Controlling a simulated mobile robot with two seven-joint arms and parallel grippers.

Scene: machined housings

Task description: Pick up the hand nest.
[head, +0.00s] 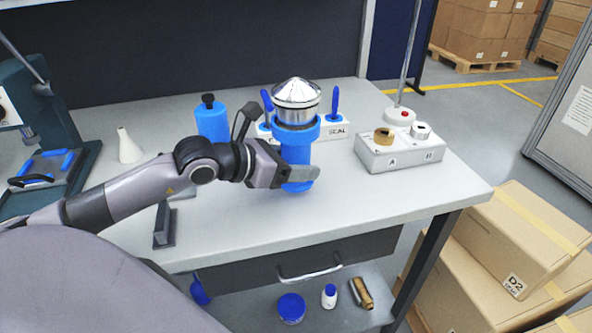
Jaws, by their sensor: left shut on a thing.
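The hand nest (296,153) is a blue, upright, cup-like holder with a wide collar, left of centre on the grey workbench. A shiny metal housing with a cone-shaped top (297,92) sits in its collar. My left gripper (303,176) reaches in from the left and is shut on the lower blue body of the nest. A grey finger crosses the front of the body and hides part of it. Whether the nest's base touches the bench cannot be told. My right gripper is not in view.
A white block marked SEAL (337,132) with blue-handled tools stands close behind the nest. A grey fixture marked A (399,152) stands to the right. A blue container (212,121) and a white cone-shaped bottle (129,147) are on the left. The bench's front right is clear.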

